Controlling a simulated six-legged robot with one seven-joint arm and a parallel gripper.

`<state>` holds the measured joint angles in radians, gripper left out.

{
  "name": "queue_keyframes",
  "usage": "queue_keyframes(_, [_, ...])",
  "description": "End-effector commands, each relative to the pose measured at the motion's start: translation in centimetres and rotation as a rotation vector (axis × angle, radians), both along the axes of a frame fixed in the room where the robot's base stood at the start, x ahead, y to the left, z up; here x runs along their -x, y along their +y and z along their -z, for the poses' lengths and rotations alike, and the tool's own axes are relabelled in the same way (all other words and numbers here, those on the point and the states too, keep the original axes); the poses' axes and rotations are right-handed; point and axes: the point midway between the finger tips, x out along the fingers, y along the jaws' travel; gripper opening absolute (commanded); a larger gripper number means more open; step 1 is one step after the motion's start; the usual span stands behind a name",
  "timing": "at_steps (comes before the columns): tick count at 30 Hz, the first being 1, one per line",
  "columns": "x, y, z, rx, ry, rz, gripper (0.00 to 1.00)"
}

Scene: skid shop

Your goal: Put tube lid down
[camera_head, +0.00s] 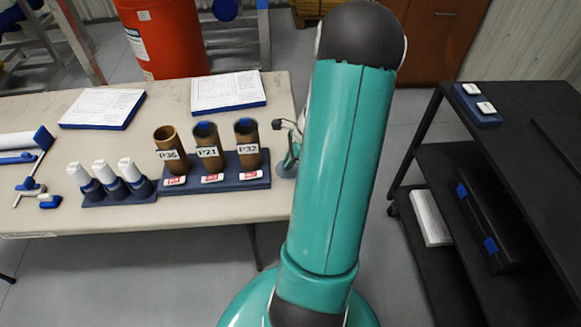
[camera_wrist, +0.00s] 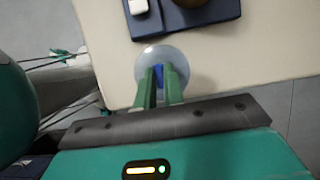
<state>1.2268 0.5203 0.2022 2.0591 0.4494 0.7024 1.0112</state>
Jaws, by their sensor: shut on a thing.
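My gripper (camera_wrist: 161,76) is shut on the blue grip of a round grey tube lid (camera_wrist: 148,57). The lid is over the cream table's right edge strip, beside the tube rack; I cannot tell whether it touches the table. In the head view the lid (camera_head: 284,171) shows only partly, behind my arm. Three brown tubes stand upright in a blue rack (camera_head: 256,182): P36 (camera_head: 167,139), P21 (camera_head: 208,135) and P32 (camera_head: 246,132). P36 looks open. P21 and P32 show blue at their dark tops.
Several white-capped bottles (camera_head: 105,172) stand in a blue holder left of the tubes. Two clipboards (camera_head: 229,90) lie behind. Blue-handled tools (camera_head: 30,185) lie at far left. A black cart (camera_head: 500,130) stands to the right. The table's front strip (camera_head: 190,215) is clear.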

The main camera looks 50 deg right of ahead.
Motion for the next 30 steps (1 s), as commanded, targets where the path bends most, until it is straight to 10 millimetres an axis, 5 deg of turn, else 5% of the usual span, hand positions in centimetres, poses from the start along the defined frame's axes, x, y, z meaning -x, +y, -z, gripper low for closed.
queue_keyframes(10, [0.0, -0.7, 3.7, -0.001, 0.0, 0.0, 0.0])
queue_keyframes(22, [0.0, -0.7, 4.3, 0.0, 0.0, -0.001, 0.0])
queue_keyframes(23, [0.0, -0.7, 4.3, 0.002, 0.0, -0.001, 0.14])
queue_keyframes(26, [0.0, -0.7, 4.2, 0.002, 0.0, -0.001, 0.32])
queue_keyframes(30, [0.0, -0.7, 4.2, 0.001, -0.001, -0.001, 0.32])
